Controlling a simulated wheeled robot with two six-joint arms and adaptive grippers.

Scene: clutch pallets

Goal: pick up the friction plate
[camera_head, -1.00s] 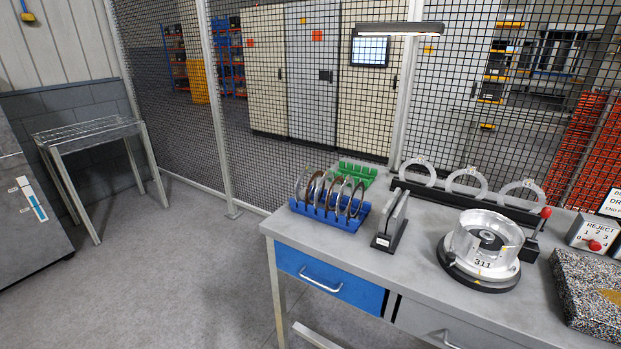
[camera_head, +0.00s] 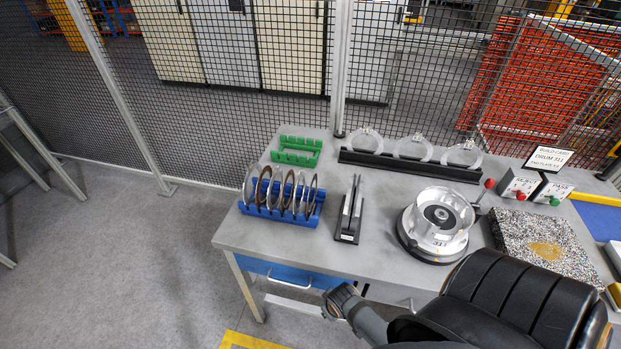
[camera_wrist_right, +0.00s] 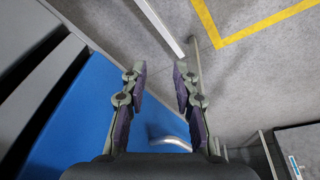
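Several thin round plates stand on edge in a blue slotted rack (camera_head: 240,207) at the left of the bench. Some are silver and some brown; a brown friction plate (camera_head: 264,184) is among them, partly hidden by its neighbours. My right gripper (camera_wrist_right: 159,72) is open and empty in the right wrist view, in front of the blue drawer (camera_wrist_right: 85,115) and over the floor. In the head view, part of my right arm shows at the bottom, apart from the rack; its fingertips are not clear. My left gripper is not in view.
A green rack (camera_head: 296,150) stands behind the blue one. A black stand (camera_head: 348,234) with upright plates is right of it. Wire mesh closes the back.

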